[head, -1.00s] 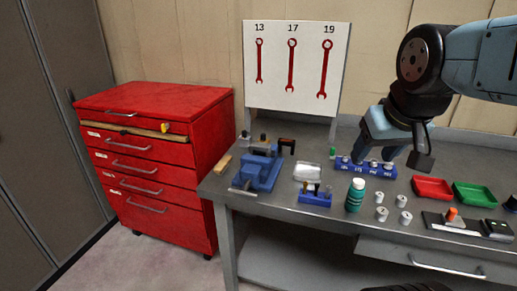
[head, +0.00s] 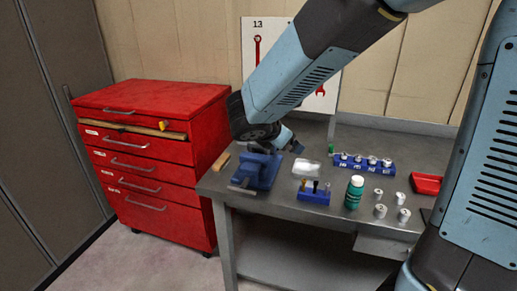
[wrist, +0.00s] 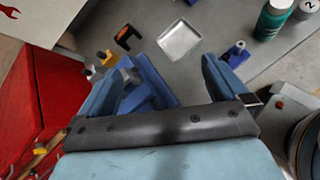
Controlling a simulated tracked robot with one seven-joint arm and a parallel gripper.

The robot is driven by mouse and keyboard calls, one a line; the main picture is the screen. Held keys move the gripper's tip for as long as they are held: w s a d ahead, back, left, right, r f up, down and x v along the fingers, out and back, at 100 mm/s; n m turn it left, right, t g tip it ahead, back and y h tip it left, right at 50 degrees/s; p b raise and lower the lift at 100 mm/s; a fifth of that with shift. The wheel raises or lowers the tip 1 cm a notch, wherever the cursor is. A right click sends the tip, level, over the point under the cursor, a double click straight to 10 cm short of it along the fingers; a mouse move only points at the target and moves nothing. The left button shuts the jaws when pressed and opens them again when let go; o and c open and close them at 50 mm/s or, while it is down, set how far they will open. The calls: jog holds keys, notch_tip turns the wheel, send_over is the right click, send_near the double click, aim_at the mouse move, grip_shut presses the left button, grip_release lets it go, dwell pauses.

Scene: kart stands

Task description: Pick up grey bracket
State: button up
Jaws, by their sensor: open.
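My gripper (wrist: 165,72) is open and empty, its two blue fingers reaching over the bench by the blue vise (wrist: 148,84). In the head view my gripper (head: 298,148) is just right of the vise (head: 262,172), partly hidden by my arm. I cannot clearly make out a grey bracket. Small grey pieces (wrist: 106,59) stand beside the vise in the wrist view, one with a yellowish part. A dark C-shaped piece (wrist: 127,37) with an orange end lies near them. My arm hides this spot in the head view.
A shallow silver tray (wrist: 180,41), a blue tool holder (head: 314,192), a green bottle (head: 354,192), metal cylinders (head: 380,204) and a blue socket rack (head: 365,163) stand on the bench to the right. A red drawer cabinet (head: 150,165) is left. The wrench board (head: 258,65) rises behind.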

jog(key=w+a+f+n+t+y, duration=0.2)
jog(key=a+f+n, duration=0.2)
jog(key=a+n, duration=0.45)
jog(key=m, duration=0.1)
send_near(258, 145)
jog(key=x, duration=0.5)
jog(key=shift+d+f, duration=0.1)
jog(key=shift+f, duration=0.05)
jog(key=shift+r+x, duration=0.1)
jog(key=shift+x, duration=1.2)
jog(key=shift+r+x, duration=0.15)
jog(key=shift+x, duration=1.1)
jog(key=shift+w, duration=0.15)
jog(key=c, duration=1.2)
jog(key=shift+c, duration=0.6)
jog(key=shift+r, duration=0.15)
